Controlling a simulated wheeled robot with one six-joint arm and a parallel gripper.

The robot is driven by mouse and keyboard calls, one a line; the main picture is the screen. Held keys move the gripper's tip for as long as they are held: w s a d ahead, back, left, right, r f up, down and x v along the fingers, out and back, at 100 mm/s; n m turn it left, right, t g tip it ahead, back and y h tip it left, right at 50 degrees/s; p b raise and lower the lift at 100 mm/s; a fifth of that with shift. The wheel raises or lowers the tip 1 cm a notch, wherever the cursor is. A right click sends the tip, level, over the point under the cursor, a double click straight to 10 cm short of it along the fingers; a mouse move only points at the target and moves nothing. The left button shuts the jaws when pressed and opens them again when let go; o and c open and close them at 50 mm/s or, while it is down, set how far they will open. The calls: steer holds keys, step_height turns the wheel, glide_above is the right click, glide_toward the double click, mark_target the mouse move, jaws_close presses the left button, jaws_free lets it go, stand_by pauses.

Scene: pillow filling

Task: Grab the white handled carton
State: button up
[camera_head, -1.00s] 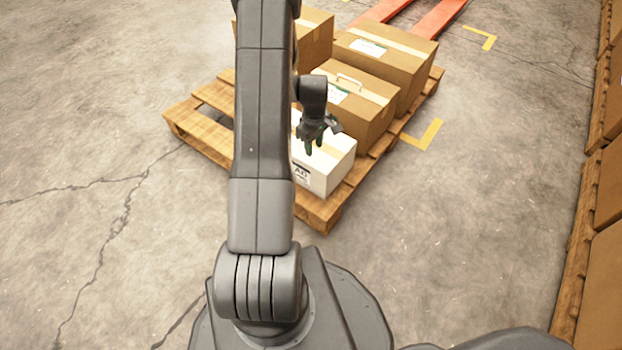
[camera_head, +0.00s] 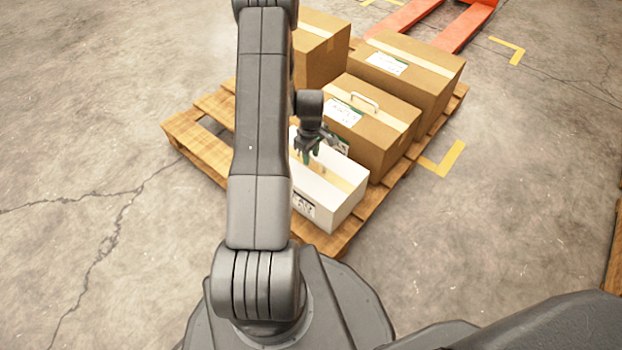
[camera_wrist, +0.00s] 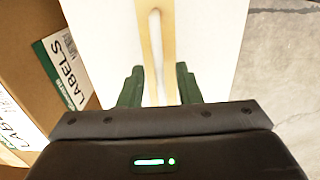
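The white carton (camera_head: 335,187) sits at the near end of the wooden pallet, with a tan tape strip along its top and a printed label on its near side. It fills the middle of the wrist view (camera_wrist: 215,45). A thin pale strip, apparently its handle (camera_wrist: 155,40), runs along the tape. My gripper (camera_head: 308,155) is above the carton's top, pointing down. In the wrist view my gripper (camera_wrist: 159,85) is open, with one green finger on each side of the tape and handle line. I cannot tell whether the fingers touch anything.
A brown handled carton (camera_head: 375,115) stands right behind the white one, with labels on it. More brown cartons (camera_head: 408,68) stand farther back on the pallet (camera_head: 205,140). Orange forks (camera_head: 405,18) are at the back.

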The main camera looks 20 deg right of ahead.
jaws_close()
steer(key=shift+r, duration=0.1)
stand_by(1.1)
